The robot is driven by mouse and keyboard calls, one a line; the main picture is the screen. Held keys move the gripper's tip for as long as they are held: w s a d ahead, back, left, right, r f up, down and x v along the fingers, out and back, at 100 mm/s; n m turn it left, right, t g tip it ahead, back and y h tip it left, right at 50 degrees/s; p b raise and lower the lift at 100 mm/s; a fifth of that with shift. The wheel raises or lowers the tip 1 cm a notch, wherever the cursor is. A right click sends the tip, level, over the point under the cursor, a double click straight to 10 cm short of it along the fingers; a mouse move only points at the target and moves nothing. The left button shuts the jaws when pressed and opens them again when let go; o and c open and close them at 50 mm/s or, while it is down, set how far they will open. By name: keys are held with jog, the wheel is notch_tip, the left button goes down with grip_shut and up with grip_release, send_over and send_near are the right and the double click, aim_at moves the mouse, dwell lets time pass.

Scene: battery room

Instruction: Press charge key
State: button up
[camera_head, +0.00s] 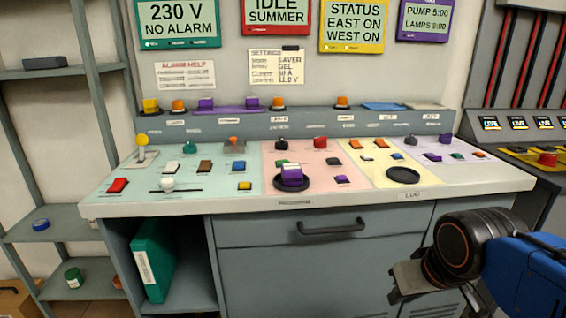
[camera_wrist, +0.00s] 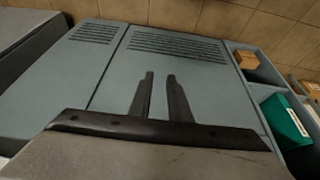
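The console desk (camera_head: 225,203) carries many small keys and knobs on green, pink, yellow and lilac panels. The key labels are too small to read, so I cannot tell which is the charge key. A red key (camera_head: 117,186) is at the front left. A purple-and-white block (camera_head: 291,176) stands on a round black pad in the pink panel. My gripper (camera_wrist: 160,75) shows in the wrist view with its two dark fingers a little apart and nothing between them. It points at the vented cabinet front (camera_wrist: 185,62). In the head view my arm is at the lower right, apart from the keys.
Screens hang above the desk, including a green one (camera_head: 178,23) reading "230 V NO ALARM". A drawer handle (camera_head: 333,227) juts from the desk front. A green binder (camera_head: 153,258) stands in the open bay. Shelves (camera_head: 50,222) are at left; another console (camera_head: 535,152) is at right.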

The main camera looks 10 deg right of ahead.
grip_shut()
dwell(1.4)
